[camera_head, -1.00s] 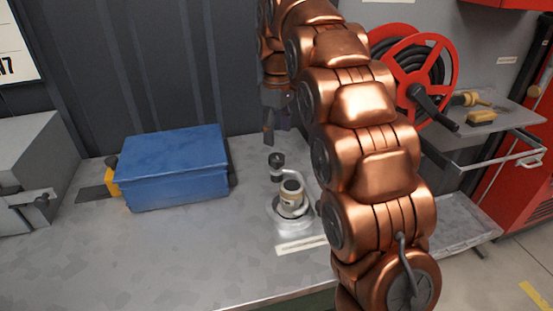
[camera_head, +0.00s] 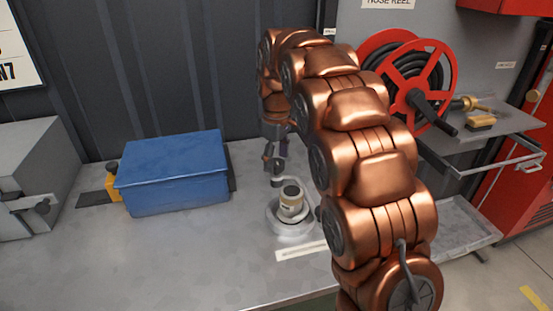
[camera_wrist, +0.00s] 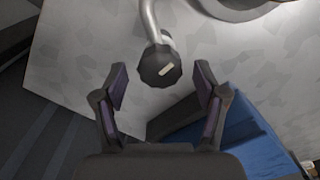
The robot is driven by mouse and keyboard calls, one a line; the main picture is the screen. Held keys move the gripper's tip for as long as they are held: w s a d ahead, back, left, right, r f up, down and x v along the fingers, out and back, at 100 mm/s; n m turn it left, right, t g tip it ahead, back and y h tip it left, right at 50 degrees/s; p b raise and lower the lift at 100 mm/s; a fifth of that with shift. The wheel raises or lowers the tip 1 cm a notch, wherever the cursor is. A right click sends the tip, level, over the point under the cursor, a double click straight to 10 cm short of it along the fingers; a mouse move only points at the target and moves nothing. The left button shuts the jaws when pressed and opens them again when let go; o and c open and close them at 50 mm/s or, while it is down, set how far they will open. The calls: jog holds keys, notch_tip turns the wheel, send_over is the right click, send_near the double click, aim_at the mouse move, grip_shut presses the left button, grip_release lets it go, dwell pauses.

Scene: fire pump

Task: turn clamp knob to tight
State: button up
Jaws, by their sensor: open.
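The clamp knob (camera_wrist: 160,66) is a dark, faceted knob with a pale mark on its top, at the end of a bent metal arm. In the wrist view it sits just beyond and between the fingertips of my gripper (camera_wrist: 158,78), which is open and empty. The clamp's round metal base (camera_head: 291,229) stands on the workbench and holds a pale cup-like part with a dark top (camera_head: 291,198).
A blue box (camera_head: 175,172) lies left of the clamp on the grey bench (camera_head: 190,250). A grey metal block (camera_head: 38,180) is at the far left. A red hose reel (camera_head: 425,85) and a shelf are at the right. The dark wall is close behind.

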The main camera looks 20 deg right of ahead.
jog(key=shift+f, duration=0.35)
jog(key=c, duration=1.2)
